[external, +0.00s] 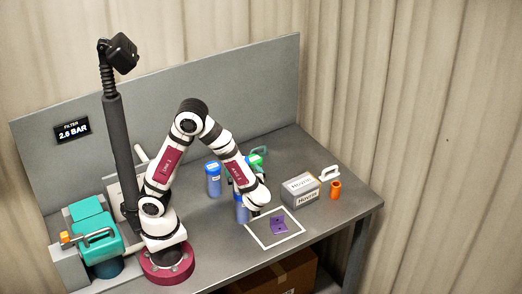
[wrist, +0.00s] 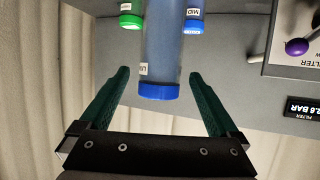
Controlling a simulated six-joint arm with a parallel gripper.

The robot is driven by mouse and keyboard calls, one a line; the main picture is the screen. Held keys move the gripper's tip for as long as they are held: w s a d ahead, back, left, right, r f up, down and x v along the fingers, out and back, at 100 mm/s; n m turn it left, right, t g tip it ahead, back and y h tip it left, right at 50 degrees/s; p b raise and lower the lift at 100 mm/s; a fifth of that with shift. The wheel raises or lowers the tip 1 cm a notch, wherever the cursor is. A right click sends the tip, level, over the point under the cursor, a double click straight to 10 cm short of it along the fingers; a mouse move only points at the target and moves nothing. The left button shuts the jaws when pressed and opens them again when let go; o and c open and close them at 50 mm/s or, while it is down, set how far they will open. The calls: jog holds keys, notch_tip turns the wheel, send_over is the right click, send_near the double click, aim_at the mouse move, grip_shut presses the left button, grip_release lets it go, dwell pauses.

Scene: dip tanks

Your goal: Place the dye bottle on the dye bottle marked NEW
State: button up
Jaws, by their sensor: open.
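A blue bottle with a blue cap (wrist: 158,91) and a small white label stands close to my gripper (wrist: 158,73). In the wrist view it lines up between my open fingers, with a gap on both sides. In the external view this blue bottle (external: 242,211) is partly covered by my gripper (external: 254,209). A second blue bottle (external: 214,181) stands to its left; its capped end also shows in the wrist view (wrist: 194,25). A green-capped bottle (wrist: 131,20) is at the wrist view's upper left. I cannot read NEW on any label.
A grey box (external: 301,189) and an orange container (external: 335,190) stand to the right. Teal equipment (external: 95,243) is at the left. A grey panel (external: 200,90) closes the back.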

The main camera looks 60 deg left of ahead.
jog(key=v, duration=0.5)
jog(key=w+d+r+m+t+h, duration=0.5)
jog(key=w+d+m+t+h, duration=0.2)
jog(key=w+d+m+h, duration=0.5)
jog(key=s+a+f+m+g+h, duration=0.25)
jog(key=s+m+g+h, duration=0.2)
jog(key=s, duration=0.55)
jog(key=s+a+f+m+g+y, duration=0.3)
jog(key=s+a+g+y, duration=0.2)
jog(key=s+a, duration=0.9)
jog(key=s+g, duration=0.2)
jog(key=shift+s+a+y, duration=0.2)
jog(key=shift+s+y, duration=0.15)
jog(key=shift+s, duration=0.05)
